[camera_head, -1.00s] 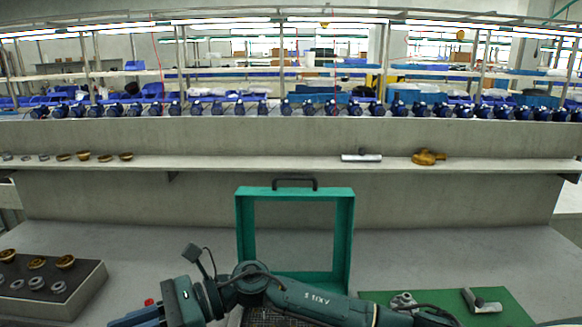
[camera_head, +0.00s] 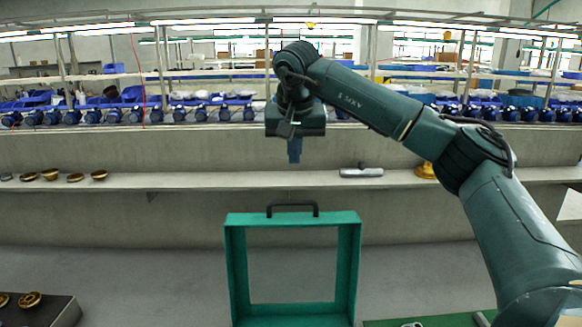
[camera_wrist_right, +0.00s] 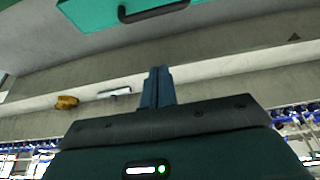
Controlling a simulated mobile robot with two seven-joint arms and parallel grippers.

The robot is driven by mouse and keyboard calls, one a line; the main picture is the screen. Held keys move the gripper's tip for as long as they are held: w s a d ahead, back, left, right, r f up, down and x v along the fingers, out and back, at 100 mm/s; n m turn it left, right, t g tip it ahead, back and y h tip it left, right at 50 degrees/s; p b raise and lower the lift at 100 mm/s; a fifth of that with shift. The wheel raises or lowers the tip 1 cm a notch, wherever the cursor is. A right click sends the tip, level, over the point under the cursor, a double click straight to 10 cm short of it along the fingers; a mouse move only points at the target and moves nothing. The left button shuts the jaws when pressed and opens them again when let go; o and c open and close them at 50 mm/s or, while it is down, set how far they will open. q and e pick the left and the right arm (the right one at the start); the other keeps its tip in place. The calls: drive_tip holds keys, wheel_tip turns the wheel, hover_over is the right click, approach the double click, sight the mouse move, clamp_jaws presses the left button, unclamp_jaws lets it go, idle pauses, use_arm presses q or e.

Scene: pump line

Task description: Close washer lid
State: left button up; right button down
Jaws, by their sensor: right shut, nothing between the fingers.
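The washer lid (camera_head: 234,268) is a teal-green frame with a clear or open middle, standing upright in the head view. Its dark handle (camera_head: 292,207) is on the top edge. My right gripper (camera_head: 294,152) points down above and behind the handle in the picture, apart from it. Its blue fingers are shut with nothing between them. In the right wrist view the fingers (camera_wrist_right: 157,78) are together, and the lid's green edge (camera_wrist_right: 95,12) with the handle (camera_wrist_right: 152,12) shows at the top. The washer's body below the lid is out of view. My left gripper is not in view.
A shelf (camera_head: 220,181) runs behind the lid, with brass parts (camera_head: 50,175) at left, a grey metal part (camera_head: 361,172) and a brass part (camera_head: 425,170) at right. A dark tray (camera_head: 62,312) with brass rings stands front left. A green mat (camera_head: 440,321) lies front right.

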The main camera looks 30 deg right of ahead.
drive_tip(key=p, duration=0.2)
hover_over(294, 214)
drive_tip(key=w+d, duration=0.2)
drive_tip(key=w, duration=0.1)
wheel_tip(294, 214, down, 8)
drive_tip(key=shift+s+a+f, duration=0.1)
drive_tip(key=shift+s+a, duration=0.3)
drive_tip(key=shift+s, duration=0.2)
drive_tip(key=shift+s+a, duration=0.35)
drive_tip(key=shift+s, duration=0.2)
drive_tip(key=shift+s+a+f, duration=0.15)
drive_tip(key=shift+s+a, duration=0.1)
drive_tip(key=shift+s, duration=0.1)
